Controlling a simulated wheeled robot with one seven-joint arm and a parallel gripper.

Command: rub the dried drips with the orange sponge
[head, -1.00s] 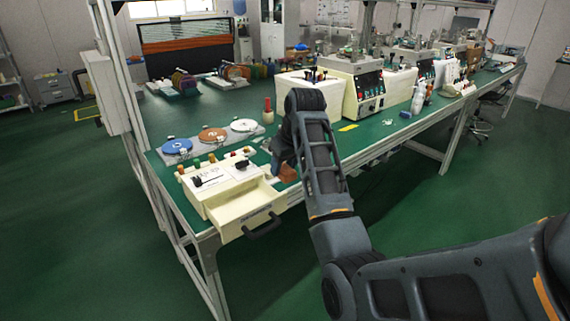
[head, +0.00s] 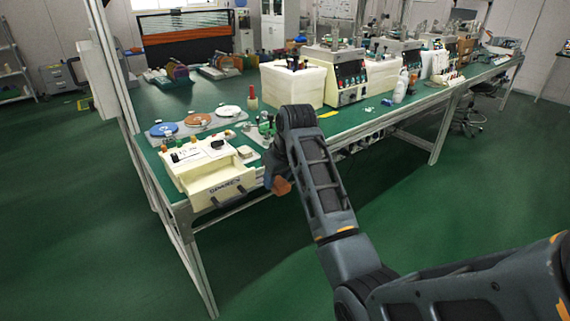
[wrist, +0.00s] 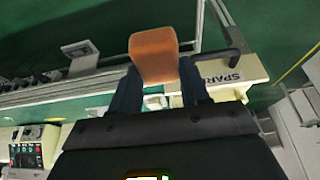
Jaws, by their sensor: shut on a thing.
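The orange sponge (wrist: 153,54) is held between the two dark fingers of my gripper (wrist: 158,84) in the wrist view. In the head view the sponge (head: 281,187) shows just below my wrist, in front of the bench edge and to the right of the drawer front. My wrist hides most of the gripper there. I cannot make out any dried drips for certain. Small pale marks (head: 369,109) lie on the green bench top, too small to identify.
Open green floor (head: 420,210) lies before the bench.

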